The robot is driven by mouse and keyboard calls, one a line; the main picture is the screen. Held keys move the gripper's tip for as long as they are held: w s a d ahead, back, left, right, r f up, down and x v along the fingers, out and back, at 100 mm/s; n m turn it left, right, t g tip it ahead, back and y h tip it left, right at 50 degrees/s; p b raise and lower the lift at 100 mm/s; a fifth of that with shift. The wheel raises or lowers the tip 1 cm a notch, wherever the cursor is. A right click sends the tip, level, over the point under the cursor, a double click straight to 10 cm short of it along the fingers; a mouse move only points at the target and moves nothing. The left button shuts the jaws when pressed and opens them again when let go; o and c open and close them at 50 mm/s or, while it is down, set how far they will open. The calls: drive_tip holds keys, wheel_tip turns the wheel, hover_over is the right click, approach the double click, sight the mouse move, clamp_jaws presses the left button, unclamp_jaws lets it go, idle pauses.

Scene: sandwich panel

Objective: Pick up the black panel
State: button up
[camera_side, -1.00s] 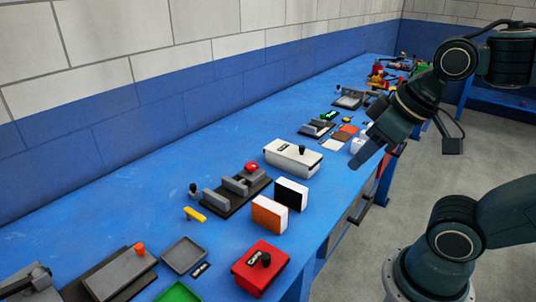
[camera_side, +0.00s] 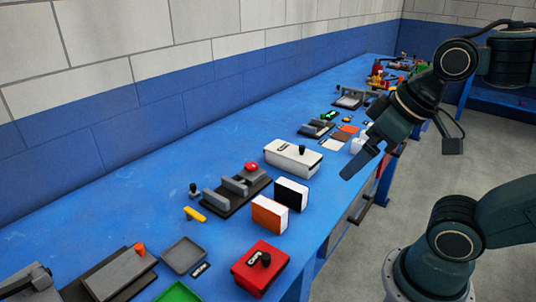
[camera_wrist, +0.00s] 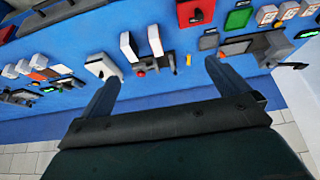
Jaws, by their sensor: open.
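The black panel (camera_side: 291,193) stands upright on the blue bench in the side view, its black face toward the front left and its edges white. It stands beside the orange panel (camera_side: 268,215), close to the bench's front edge. In the wrist view the black panel (camera_wrist: 128,47) shows mostly as a white upright block, left of the orange panel (camera_wrist: 155,40). My gripper (camera_side: 350,172) is above and to the right of the panels in the side view. In the wrist view my gripper (camera_wrist: 162,82) has its fingers wide apart with nothing between them.
A white box with a black knob (camera_side: 293,157) stands behind the panels, and a red box (camera_side: 260,268) stands in front. A dark fixture with grey blocks and a red button (camera_side: 236,191) is to their left. A yellow piece (camera_side: 195,214) lies beside it.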

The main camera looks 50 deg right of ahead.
drive_tip(key=shift+w, duration=0.1)
drive_tip(key=m+g+y, duration=0.3)
drive_tip(key=m+g, duration=0.2)
drive_tip(key=m, duration=0.9)
hover_over(293, 184)
drive_tip(key=s+a, duration=0.2)
drive_tip(key=a, duration=0.1)
wheel_tip(293, 184, down, 8)
drive_tip(key=w+d+f+m+y, duration=0.1)
drive_tip(key=w+d+f+m, duration=0.1)
drive_tip(key=d+f+m, duration=0.2)
drive_tip(key=d+f, duration=0.3)
drive_tip(key=f, duration=0.1)
drive_tip(key=shift+f+g+y, duration=0.3)
drive_tip(key=shift+f, duration=0.1)
drive_tip(key=shift+x, duration=4.25)
